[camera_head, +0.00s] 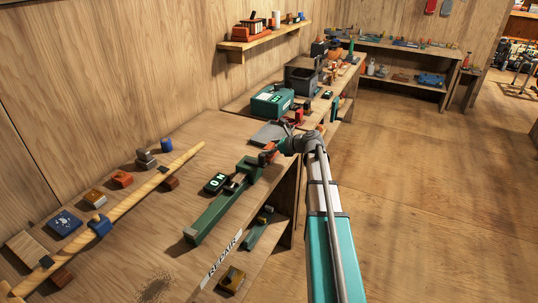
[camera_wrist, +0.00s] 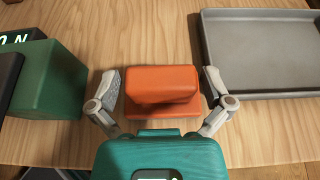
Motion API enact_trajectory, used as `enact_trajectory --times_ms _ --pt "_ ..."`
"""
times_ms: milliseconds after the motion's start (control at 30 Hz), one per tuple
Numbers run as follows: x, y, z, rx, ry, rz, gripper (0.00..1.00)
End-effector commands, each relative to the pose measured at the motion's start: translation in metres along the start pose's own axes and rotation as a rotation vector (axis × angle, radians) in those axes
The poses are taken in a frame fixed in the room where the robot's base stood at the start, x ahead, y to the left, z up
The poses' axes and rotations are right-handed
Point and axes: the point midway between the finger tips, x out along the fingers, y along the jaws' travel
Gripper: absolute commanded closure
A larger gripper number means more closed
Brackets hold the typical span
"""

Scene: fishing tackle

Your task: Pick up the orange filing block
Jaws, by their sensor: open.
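The orange filing block (camera_wrist: 160,84) lies on the wooden bench in the middle of the wrist view, a stepped block with a wider base. My gripper (camera_wrist: 161,80) is open, with one finger to the left and one to the right of the block. Small gaps show between the fingers and the block's sides. In the head view my gripper (camera_head: 273,150) is over the bench near its right edge, and a bit of the orange block (camera_head: 266,158) shows beside it, mostly covered.
A grey tray (camera_wrist: 256,92) lies just right of the block. A green block-like part (camera_wrist: 48,84) stands to the left, by a dark sign piece (camera_head: 216,183). A green box (camera_head: 272,102) stands farther back. A long wooden rod (camera_head: 130,195) lies along the bench's left.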

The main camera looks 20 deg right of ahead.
Motion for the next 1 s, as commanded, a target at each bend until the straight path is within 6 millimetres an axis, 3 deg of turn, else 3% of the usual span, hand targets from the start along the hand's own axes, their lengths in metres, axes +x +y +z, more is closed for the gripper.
enact_trajectory --times_ms 200,600,1000 --pt "-0.0004 -0.0003 -0.0002 0.000 0.000 0.000 0.02" --pt "-0.0008 -0.0005 -0.0003 0.000 0.000 -0.001 0.73" --pt "-0.0023 -0.0008 0.0024 0.000 0.000 -0.001 0.74"
